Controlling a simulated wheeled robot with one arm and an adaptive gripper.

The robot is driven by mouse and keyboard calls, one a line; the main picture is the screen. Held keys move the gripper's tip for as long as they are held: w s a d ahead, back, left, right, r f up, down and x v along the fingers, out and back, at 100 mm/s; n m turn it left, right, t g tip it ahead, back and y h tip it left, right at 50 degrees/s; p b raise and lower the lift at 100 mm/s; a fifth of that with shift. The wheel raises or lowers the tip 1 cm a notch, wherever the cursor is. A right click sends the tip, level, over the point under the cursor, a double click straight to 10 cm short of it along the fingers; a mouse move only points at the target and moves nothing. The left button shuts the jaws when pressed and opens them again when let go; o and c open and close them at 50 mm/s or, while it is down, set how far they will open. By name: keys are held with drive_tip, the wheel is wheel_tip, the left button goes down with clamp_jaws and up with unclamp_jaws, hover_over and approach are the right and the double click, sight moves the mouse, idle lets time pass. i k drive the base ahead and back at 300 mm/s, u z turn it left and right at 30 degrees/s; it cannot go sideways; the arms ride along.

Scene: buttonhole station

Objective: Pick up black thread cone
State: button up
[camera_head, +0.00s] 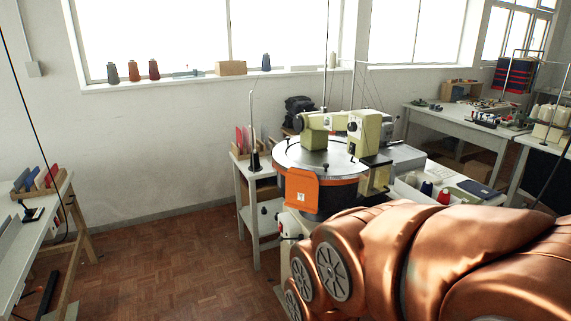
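A black, cone-like piece (255,161) stands upright on the small side table, beside or under a thin upright rod. I cannot tell for sure whether it is the black thread cone or the rod's foot. A dark grey cone (112,73) stands at the left end of the windowsill. A small dark cone (427,188), blue or black, stands right of the sewing machine, near a red cone (444,196). My copper-coloured arm fills the lower right. My gripper is not in view.
The round orange-rimmed machine (318,160) stands mid-picture, close to my arm. The small side table (246,178) is at its left. A white table (30,240) is at the left edge, workbenches (455,122) at the right. The parquet floor between is clear.

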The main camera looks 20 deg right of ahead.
sight(256, 158)
drive_tip(key=z, duration=0.05)
drive_tip(key=k, duration=0.55)
drive_tip(key=u, duration=0.7)
drive_tip(key=i, duration=1.55)
drive_tip(key=z, duration=1.25)
drive_tip(key=i, duration=0.4)
drive_tip(key=z, duration=0.4)
